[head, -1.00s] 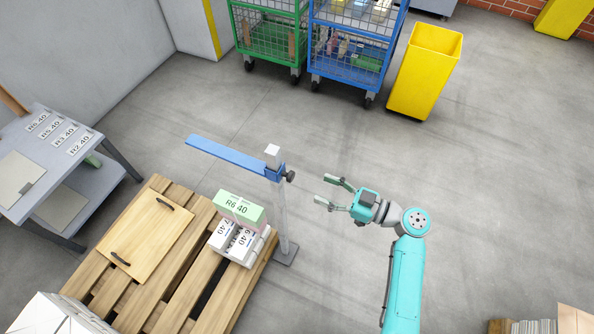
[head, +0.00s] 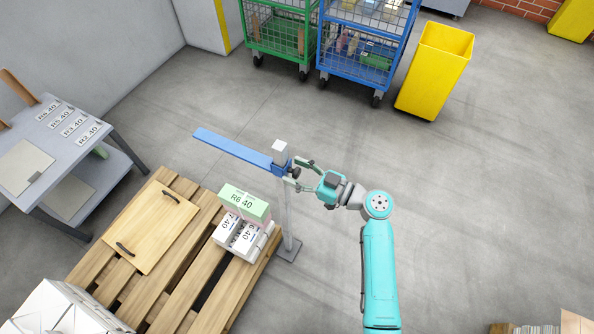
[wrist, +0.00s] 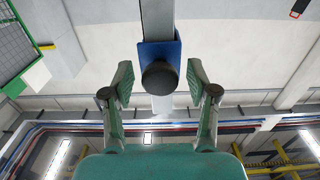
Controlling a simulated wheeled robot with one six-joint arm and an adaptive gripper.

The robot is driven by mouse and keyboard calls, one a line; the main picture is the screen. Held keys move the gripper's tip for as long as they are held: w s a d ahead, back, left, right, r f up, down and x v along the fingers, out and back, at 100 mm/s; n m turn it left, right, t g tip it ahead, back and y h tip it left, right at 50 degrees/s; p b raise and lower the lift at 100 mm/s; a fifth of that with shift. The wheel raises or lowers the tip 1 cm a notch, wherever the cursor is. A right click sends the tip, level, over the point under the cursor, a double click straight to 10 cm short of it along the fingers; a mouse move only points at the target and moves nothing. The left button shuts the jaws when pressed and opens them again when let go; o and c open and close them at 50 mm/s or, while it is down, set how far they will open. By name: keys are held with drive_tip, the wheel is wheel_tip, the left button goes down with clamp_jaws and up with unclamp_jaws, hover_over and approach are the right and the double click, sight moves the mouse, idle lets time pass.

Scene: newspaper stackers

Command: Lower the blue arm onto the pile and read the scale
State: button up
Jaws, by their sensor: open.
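The blue arm (head: 232,148) sticks out level to the left from a blue collar (head: 281,168) near the top of a pale upright post (head: 288,215). Its free end is up and beyond the pile, which has a green bundle (head: 245,203) marked R6 40 on top of white bundles (head: 236,238). No scale marks are readable on the post. My gripper (head: 294,172) is open at the collar's right side. In the wrist view its fingers stand on either side of the round black knob (wrist: 160,77) on the blue collar (wrist: 174,52), with gaps showing on both sides.
The pile stands on a wooden pallet (head: 185,290) beside a board with two handles (head: 150,228). Blue (head: 365,50) and green (head: 278,38) cage carts and a yellow bin (head: 435,70) stand behind.

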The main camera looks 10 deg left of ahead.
clamp_jaws()
drive_tip(key=shift+f, duration=0.1)
